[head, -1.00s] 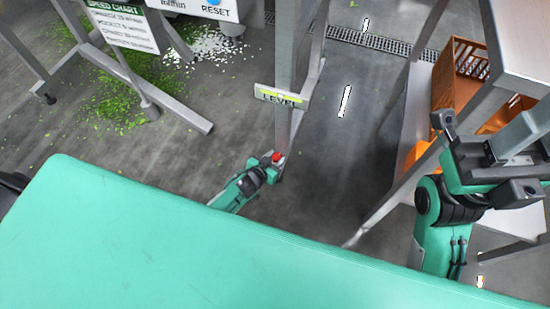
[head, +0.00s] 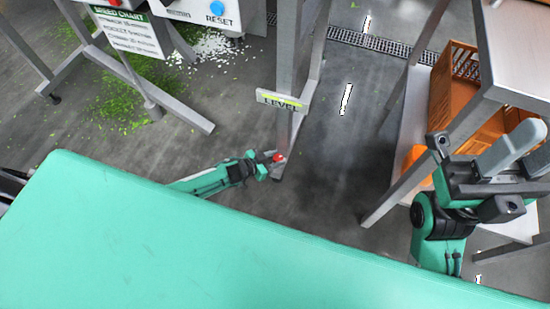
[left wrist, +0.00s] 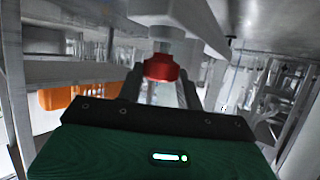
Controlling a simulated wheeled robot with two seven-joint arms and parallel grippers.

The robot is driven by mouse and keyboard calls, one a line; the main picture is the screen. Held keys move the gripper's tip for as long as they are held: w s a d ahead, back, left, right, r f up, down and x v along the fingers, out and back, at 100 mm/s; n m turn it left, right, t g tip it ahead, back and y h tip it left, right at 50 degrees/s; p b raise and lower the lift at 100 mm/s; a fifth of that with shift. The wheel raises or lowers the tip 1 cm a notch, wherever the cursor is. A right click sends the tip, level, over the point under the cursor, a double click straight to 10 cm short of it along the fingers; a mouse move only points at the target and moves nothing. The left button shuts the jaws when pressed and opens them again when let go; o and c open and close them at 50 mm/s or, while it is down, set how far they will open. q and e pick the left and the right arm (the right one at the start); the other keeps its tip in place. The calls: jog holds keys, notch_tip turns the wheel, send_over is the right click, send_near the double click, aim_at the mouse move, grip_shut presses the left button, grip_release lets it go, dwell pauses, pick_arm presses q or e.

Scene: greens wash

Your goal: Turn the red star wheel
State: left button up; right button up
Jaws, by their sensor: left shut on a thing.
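The red star wheel (head: 278,157) sits low on the metal leg under the LEVEL sign in the head view. In the left wrist view the red wheel (left wrist: 161,67) hangs below a pale metal fitting, between my two dark fingers. My left gripper (head: 270,163) is shut on the wheel; its fingers (left wrist: 161,78) stand on either side of it. My right gripper (head: 510,170) is at the right of the head view, away from the wheel; its jaw opening is not clear.
The LEVEL sign (head: 282,101) is on the leg above the wheel. An orange crate (head: 462,100) stands on a metal rack at the right. Green scraps (head: 115,100) lie on the floor at the left. A drain grate (head: 372,42) crosses the floor behind.

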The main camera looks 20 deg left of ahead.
pick_arm(q)
jog(key=shift+d, duration=0.2)
jog(key=o, duration=1)
jog(key=shift+a, duration=0.15)
jog(key=shift+a, duration=0.15)
